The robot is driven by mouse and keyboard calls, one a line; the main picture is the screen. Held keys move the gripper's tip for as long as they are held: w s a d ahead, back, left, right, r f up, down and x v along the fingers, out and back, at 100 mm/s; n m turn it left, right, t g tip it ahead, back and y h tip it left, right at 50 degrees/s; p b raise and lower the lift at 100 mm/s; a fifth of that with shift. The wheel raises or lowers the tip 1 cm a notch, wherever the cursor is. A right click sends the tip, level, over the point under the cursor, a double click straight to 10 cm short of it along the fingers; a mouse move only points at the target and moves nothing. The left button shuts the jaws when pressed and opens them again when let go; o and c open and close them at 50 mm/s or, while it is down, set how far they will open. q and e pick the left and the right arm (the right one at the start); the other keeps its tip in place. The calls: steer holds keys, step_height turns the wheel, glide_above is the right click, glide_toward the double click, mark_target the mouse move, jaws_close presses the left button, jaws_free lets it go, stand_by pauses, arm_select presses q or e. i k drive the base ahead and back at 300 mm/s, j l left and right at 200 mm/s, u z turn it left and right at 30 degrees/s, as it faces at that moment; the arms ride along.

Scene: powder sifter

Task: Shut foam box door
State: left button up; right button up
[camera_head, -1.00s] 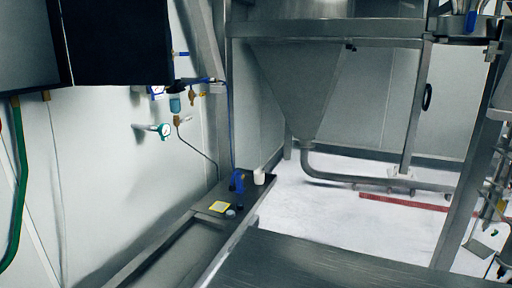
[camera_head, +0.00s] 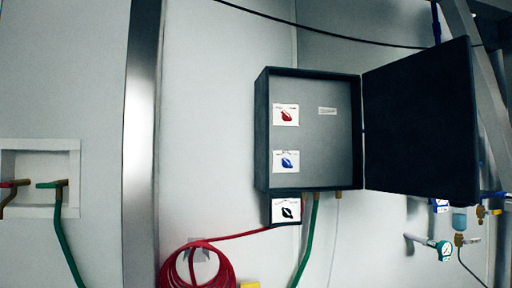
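The foam box (camera_head: 341,146) is a dark grey wall cabinet in the right half of the head view. Its dark door (camera_head: 420,125) stands wide open, swung out to the right from the box's right edge. Neither of my grippers is in view.
A red hose coil (camera_head: 198,269) and a green hose (camera_head: 305,250) hang below. Gauges (camera_head: 441,250) and fittings are at the right, under the door. A steel post (camera_head: 142,140) and a recessed valve niche (camera_head: 40,150) are at the left.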

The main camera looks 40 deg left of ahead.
mark_target(421, 136)
steer(key=u, duration=0.75)
steer(key=i+j+z, duration=0.2)
steer(key=j, duration=0.2)
